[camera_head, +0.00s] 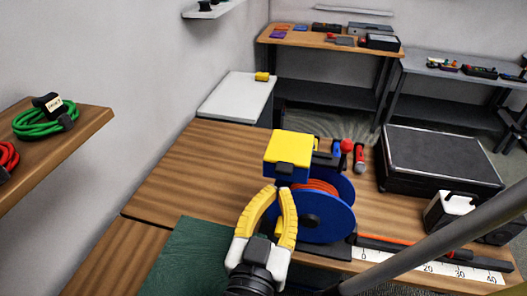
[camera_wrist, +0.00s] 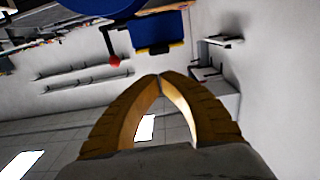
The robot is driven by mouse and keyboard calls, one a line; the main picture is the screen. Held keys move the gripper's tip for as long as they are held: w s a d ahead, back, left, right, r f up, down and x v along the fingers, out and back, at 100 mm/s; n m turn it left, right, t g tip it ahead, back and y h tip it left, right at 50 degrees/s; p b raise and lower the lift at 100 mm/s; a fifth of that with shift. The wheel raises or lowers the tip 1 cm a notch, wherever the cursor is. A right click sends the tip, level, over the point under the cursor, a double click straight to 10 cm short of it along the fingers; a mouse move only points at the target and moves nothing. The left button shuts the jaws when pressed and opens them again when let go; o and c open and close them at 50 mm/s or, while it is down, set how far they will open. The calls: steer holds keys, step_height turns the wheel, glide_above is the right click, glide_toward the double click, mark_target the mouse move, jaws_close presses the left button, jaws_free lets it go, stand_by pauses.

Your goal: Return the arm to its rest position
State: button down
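My gripper (camera_head: 283,185) has yellow ribbed fingers and a white body, and stands in front of the cable reel over the wooden table. In the wrist view my gripper's fingertips (camera_wrist: 160,76) meet with nothing visible between them. The cable reel (camera_head: 318,217) has blue discs with orange-red cable wound inside. In the wrist view, which looks upside down, a blue rounded part (camera_wrist: 98,6) shows at the top edge.
The wooden table (camera_head: 180,180) is clear on its left. A black case (camera_head: 440,158) and a white ruler strip (camera_head: 455,271) are on the right. A shelf (camera_head: 85,122) on the left holds a green cable coil (camera_head: 45,122). My grey bar crosses the lower right.

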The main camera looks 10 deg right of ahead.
steer(key=w+d+f+n+g+y+b, duration=0.2)
steer(key=d+f+n+g, duration=0.2)
steer(key=d+f+g, duration=0.7)
steer(key=shift+d+r+n+t+y, duration=0.15)
steer(key=shift+r+t+y, duration=0.45)
steer(key=shift+y, duration=0.55)
steer(key=shift+r+n+t+y, duration=0.15)
steer(key=shift+r+t+y, duration=0.15)
steer(key=shift+r+y, duration=0.65)
